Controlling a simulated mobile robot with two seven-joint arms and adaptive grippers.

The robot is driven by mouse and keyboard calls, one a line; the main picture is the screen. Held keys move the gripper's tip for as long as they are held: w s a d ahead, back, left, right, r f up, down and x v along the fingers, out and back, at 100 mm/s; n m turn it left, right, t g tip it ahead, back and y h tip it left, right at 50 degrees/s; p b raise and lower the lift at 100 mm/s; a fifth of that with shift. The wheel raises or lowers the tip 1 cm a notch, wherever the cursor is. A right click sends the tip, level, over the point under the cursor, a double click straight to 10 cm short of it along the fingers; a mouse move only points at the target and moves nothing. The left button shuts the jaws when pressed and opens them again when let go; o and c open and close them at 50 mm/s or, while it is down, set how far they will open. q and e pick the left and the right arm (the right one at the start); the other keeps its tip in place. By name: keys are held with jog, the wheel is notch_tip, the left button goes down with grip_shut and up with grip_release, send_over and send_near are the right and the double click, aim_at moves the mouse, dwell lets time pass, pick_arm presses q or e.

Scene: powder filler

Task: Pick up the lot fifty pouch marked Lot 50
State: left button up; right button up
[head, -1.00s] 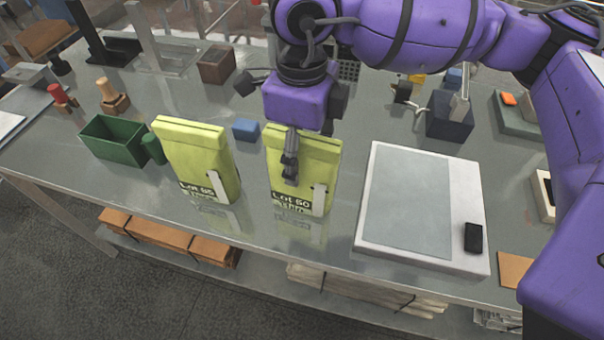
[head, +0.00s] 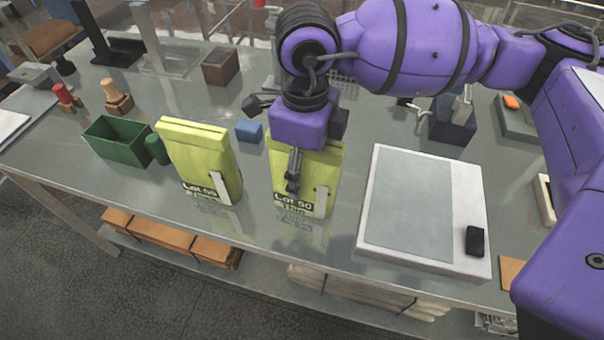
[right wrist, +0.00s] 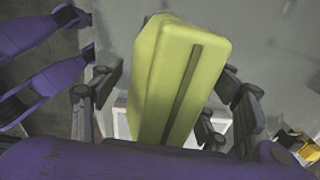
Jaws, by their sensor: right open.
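The Lot 50 pouch (head: 321,178) is yellow-green and stands upright on the steel bench, its label low on the front. In the right wrist view the pouch (right wrist: 178,75) shows its top, with a dark seam, between my open fingers. My right gripper (head: 294,178) is over the pouch, one finger hanging in front of its face and hiding part of it. The fingers stand on both sides of the pouch; I cannot tell whether any touches it. A similar pouch marked Lot 55 or alike (head: 205,165) stands to the left. My left gripper is not in view.
A white scale with a grey plate (head: 412,205) lies close to the right of the pouch. A blue block (head: 249,131) is behind, between the pouches. A green bin (head: 112,146) and a green cylinder (head: 157,150) are at left. The bench's front edge is close.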

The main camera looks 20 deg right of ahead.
jog(key=c, duration=1.1)
jog(key=shift+r, duration=0.1)
